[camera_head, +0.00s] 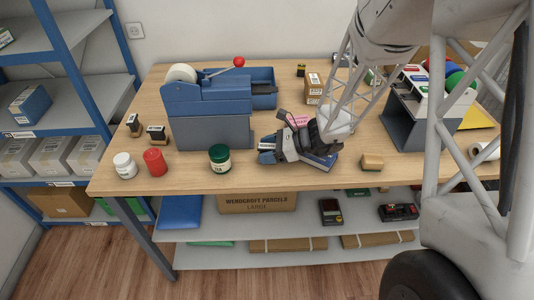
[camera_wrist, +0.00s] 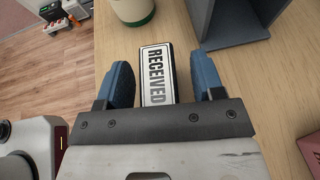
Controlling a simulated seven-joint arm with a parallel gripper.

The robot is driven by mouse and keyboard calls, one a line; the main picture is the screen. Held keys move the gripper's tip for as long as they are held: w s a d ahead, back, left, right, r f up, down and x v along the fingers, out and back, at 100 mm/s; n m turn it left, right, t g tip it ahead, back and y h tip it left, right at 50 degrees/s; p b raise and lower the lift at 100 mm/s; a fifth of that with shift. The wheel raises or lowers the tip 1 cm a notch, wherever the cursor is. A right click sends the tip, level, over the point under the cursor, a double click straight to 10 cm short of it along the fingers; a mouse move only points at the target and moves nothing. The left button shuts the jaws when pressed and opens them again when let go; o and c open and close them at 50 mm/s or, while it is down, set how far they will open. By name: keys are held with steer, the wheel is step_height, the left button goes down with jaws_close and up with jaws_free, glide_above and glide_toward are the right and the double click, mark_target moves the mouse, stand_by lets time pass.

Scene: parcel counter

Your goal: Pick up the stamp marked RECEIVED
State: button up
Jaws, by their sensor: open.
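The stamp marked RECEIVED (camera_wrist: 157,72) shows in the wrist view as a dark block with a white label on top. It lies on the wooden counter between the two blue fingers of my gripper (camera_wrist: 163,82). The fingers are apart, with a gap on each side of the stamp, and its near end is hidden behind the gripper body. In the head view my gripper (camera_head: 267,150) is low over the counter, right of the green-lidded jar, and I cannot make out the stamp there.
The green jar (camera_head: 219,158) stands left of my gripper. The blue-grey tape dispenser (camera_head: 208,110) stands behind it. Bare wood (camera_head: 250,181) lies along the front edge.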

mark_target(267, 146)
steer(key=c, duration=1)
steer(key=shift+r, duration=0.1)
steer(key=shift+r, duration=4.95)
